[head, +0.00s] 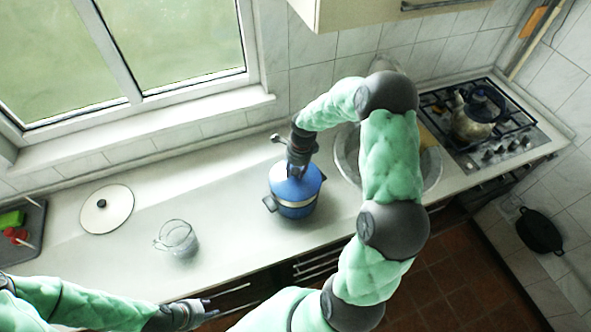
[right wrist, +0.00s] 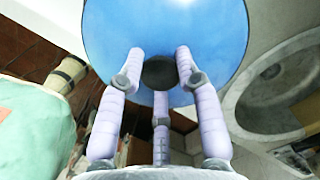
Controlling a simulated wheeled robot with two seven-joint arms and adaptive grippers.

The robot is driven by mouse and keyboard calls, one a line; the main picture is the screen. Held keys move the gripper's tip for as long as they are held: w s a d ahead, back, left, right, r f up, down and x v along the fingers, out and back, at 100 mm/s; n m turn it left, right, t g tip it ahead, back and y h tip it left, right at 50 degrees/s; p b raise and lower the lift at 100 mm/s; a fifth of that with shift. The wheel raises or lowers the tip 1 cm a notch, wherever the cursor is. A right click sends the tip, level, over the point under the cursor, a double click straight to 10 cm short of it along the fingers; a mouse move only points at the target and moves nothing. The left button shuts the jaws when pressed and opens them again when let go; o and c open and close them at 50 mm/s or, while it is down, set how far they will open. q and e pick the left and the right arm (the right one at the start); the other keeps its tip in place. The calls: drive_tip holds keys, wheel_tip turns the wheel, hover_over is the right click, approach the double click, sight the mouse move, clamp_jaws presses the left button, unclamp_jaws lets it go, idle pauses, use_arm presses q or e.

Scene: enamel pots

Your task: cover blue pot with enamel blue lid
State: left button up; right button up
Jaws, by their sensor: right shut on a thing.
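The blue pot (head: 292,210) stands on the counter with dark side handles. The blue enamel lid (head: 284,178) is over the pot's mouth; I cannot tell whether it rests on the rim or hovers just above it. My right gripper (head: 297,174) comes down from above and is shut on the lid's dark knob. In the right wrist view, the fingers close around the knob (right wrist: 159,72), with the blue lid (right wrist: 165,25) beyond it. My left gripper (head: 208,309) is empty near the counter's front edge, its fingers apart.
A glass jug (head: 178,239) and a white lid with a dark knob (head: 107,208) are on the counter to the left. A sink (head: 433,172) lies to the right of the pot, then a stove (head: 500,140) with a kettle (head: 472,122). A dark tray (head: 30,235) is at far left.

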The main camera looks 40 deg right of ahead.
sight(295, 178)
drive_tip(key=shift+f+b, duration=1.75)
drive_tip(key=shift+f, duration=0.25)
drive_tip(key=shift+f+b, duration=0.4)
drive_tip(key=shift+b, duration=0.35)
drive_tip(key=o, duration=1.2)
drive_tip(key=r, duration=0.8)
drive_tip(key=s+d+r, duration=0.1)
drive_tip(key=r, duration=0.3)
drive_tip(key=shift+f, duration=0.1)
